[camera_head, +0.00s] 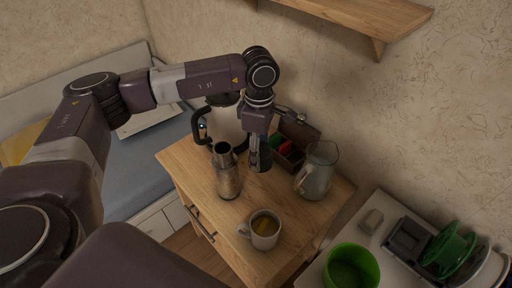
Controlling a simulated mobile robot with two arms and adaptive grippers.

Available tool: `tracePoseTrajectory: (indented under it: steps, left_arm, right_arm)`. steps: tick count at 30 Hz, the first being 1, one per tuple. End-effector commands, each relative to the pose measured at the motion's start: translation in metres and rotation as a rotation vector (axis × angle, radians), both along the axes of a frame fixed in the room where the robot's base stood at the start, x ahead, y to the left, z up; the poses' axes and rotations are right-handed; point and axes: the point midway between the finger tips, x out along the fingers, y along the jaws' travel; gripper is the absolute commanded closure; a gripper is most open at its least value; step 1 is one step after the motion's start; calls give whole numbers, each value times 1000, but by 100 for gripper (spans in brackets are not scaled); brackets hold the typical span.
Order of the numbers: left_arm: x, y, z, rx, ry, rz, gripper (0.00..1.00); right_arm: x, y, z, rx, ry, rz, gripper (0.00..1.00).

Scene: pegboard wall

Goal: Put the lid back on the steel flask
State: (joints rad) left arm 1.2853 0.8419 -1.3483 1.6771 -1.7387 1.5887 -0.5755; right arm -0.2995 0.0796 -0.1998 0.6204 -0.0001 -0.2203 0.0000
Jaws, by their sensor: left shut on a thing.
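The steel flask (229,180) stands upright and open-topped on the wooden cabinet, left of my left gripper. My left gripper (259,152) points down over the cabinet, just to the right of the flask's neck, and is shut on the lid. The lid is a small dark shape at the fingertips, largely hidden by the fingers and hard to make out. The lid and the flask appear apart. My right gripper is not in view.
On the wooden cabinet (194,183), a mug (262,231) with a drink stands in front, a glass pitcher (316,172) right, a kettle (226,123) and a compartment box (297,134) behind. A green bowl (351,268) is on the white surface at lower right. A wall shelf (350,14) hangs above.

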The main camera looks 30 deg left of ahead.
Motion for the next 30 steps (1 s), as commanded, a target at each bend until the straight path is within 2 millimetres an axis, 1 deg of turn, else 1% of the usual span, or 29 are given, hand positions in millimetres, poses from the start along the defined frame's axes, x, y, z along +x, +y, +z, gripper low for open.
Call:
tracePoseTrajectory:
  steps: [1,3,9,15,18,21,24,30]
  left_arm:
    - [-9,-7,6,-6,-3,-119,75]
    - [-23,-16,14,-11,-5,-294,75]
    - [-62,-36,34,-20,-15,-793,75]
    - [-102,-48,51,-13,-24,-1274,75]
    - [-119,-50,57,-7,-25,-1470,75]
    - [-131,-51,61,0,-25,-1615,75]
    - [-138,-52,64,4,-25,-1706,75]
    - [-142,-52,65,7,-24,-1759,75]
  right_arm:
    - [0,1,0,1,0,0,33]
    - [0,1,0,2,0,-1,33]
    - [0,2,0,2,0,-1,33]
    - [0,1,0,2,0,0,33]
    - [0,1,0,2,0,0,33]
    - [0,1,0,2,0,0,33]
    - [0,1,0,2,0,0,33]
    - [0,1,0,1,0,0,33]
